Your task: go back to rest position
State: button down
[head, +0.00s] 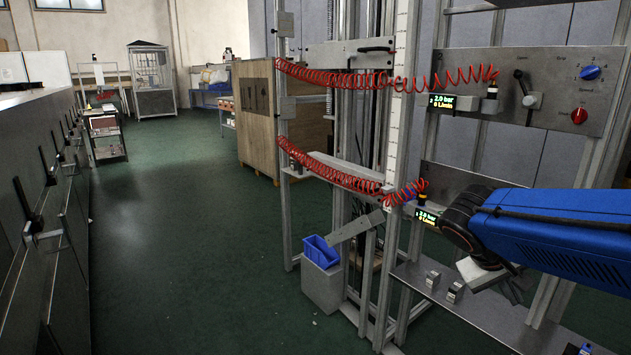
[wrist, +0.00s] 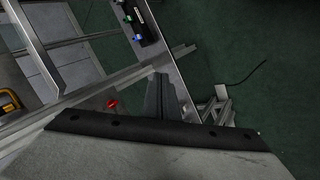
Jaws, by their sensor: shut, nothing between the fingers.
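My blue arm reaches in from the right edge of the head view and bends down at its dark wrist. My gripper (head: 514,290) hangs below that wrist, over the metal shelf (head: 487,318) at the lower right; its fingers are small and partly hidden there. In the wrist view my gripper (wrist: 162,80) shows as two dark grey fingers close together, pointing away from the black bolted bar. It is shut and empty. Frame rails and green floor lie beyond the fingers.
Small metal blocks (head: 454,292) sit on the shelf. A control panel (head: 548,90) with blue and red knobs stands above my arm. Red coiled hoses (head: 335,178) hang across the frame. The green floor aisle (head: 190,240) is clear.

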jog(key=s+a+f+t+y, duration=0.1)
jog(key=s+a+f+y, duration=0.1)
jog(key=s+a, duration=0.3)
jog(key=s+a+f+t+y, duration=0.1)
jog(key=s+a+f+y, duration=0.2)
jog(key=s+a+y, duration=0.2)
jog(key=shift+s+a+t, duration=0.3)
jog(key=shift+s+a, duration=0.25)
jog(key=shift+s, duration=0.3)
